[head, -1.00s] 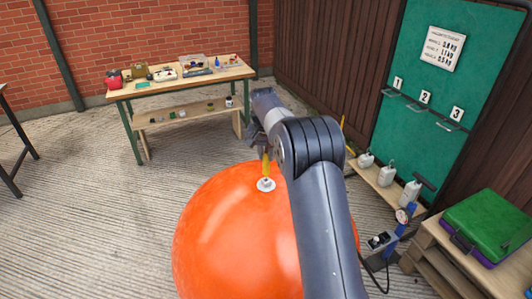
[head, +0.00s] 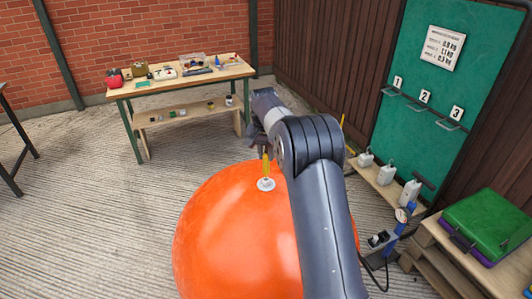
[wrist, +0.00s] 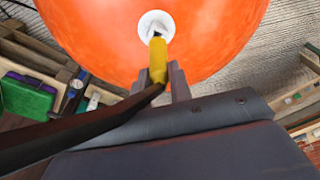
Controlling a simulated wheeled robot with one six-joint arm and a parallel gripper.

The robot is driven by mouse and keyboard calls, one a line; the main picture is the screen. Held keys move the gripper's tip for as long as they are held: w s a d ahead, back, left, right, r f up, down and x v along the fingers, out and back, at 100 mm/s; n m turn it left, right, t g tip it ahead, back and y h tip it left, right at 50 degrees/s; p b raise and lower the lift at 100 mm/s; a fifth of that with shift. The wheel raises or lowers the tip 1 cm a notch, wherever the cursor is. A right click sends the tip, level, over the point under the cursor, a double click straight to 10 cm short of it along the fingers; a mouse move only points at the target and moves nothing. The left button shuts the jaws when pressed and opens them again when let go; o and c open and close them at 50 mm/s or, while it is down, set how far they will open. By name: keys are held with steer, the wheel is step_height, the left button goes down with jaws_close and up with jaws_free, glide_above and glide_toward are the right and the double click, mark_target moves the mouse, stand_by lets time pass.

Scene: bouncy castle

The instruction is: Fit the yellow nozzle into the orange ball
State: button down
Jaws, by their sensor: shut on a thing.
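The large orange ball (head: 225,235) rests on the floor, partly hidden behind my arm in the head view. It fills the top of the wrist view (wrist: 95,30). A white round valve (head: 266,185) with a dark opening sits on its top; it also shows in the wrist view (wrist: 146,22). The yellow nozzle (head: 266,167) stands roughly upright over the valve. In the wrist view the nozzle (wrist: 158,62) has its tip at the valve; how deep the tip sits is unclear. My gripper (wrist: 163,82) is shut on the nozzle's lower end in that view.
A dark hose-like strip (wrist: 75,135) crosses the wrist view to the nozzle. A blue pump with a gauge (head: 403,220) stands at the right by a wooden crate with a green case (head: 492,222). A workbench (head: 185,83) stands behind, with open floor before it.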

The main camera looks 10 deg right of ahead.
mark_target(266, 160)
steer(key=shift+f, duration=0.25)
steer(key=shift+f+b, duration=0.7)
steer(key=shift+f, duration=0.65)
steer(key=c, duration=1.2)
jaws_free()
steer(key=r, duration=0.3)
steer(key=s+r, duration=0.1)
steer(key=r, duration=0.6)
steer(key=shift+s+a+r, duration=0.25)
steer(key=shift+a+r, duration=0.1)
